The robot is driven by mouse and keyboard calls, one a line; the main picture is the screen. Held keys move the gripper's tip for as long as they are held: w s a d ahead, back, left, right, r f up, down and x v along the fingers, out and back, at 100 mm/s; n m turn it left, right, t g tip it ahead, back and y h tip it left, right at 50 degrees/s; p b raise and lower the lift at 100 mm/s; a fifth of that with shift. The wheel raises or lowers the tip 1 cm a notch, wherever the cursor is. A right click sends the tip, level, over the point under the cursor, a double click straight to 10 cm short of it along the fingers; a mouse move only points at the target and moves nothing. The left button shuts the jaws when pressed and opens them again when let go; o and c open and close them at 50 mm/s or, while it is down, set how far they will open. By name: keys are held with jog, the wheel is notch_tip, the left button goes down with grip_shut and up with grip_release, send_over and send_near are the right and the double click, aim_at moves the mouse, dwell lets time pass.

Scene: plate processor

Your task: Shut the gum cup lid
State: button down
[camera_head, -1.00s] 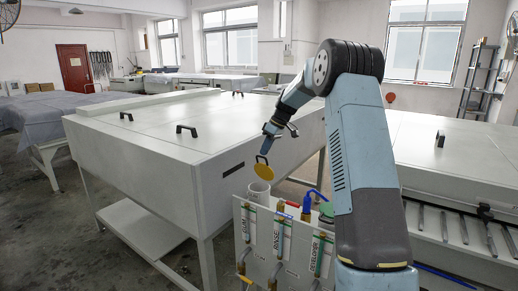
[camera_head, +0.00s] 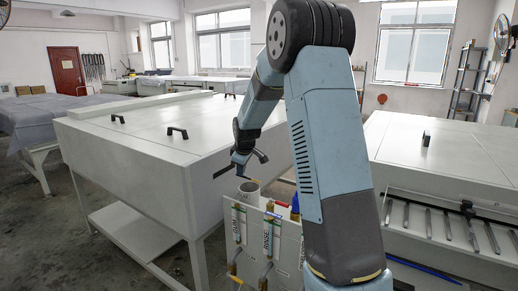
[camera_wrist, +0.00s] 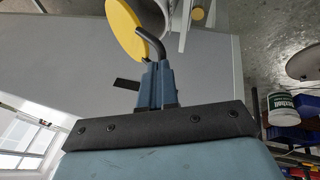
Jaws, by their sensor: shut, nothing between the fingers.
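The gum cup (camera_head: 249,189) is a pale round cup on top of the panel, above the GUM label. Its mouth faces up and looks uncovered in the head view. The yellow gum cup lid (camera_wrist: 125,28) shows as a tilted disc in the wrist view, with a dark curved handle (camera_wrist: 151,44) on its side. I cannot make out the lid in the head view. My gripper (camera_head: 240,171) is just above and left of the cup. In the wrist view my gripper (camera_wrist: 157,68) is shut and empty, its tips close to the handle; I cannot tell whether they touch.
The white panel (camera_head: 247,255) carries pipes and the labels GUM and RINSE; my arm hides its right part. A big white cabinet (camera_head: 130,160) stands behind and left. Another machine (camera_head: 440,160) stands at the right. A white tub (camera_wrist: 283,108) shows in the wrist view.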

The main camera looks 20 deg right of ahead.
jog(key=s+a+f, duration=0.2)
jog(key=a+f, duration=0.1)
jog(key=f, duration=0.5)
jog(key=shift+s+a+f, duration=0.2)
jog(key=shift+s+a, duration=0.05)
dwell(0.4)
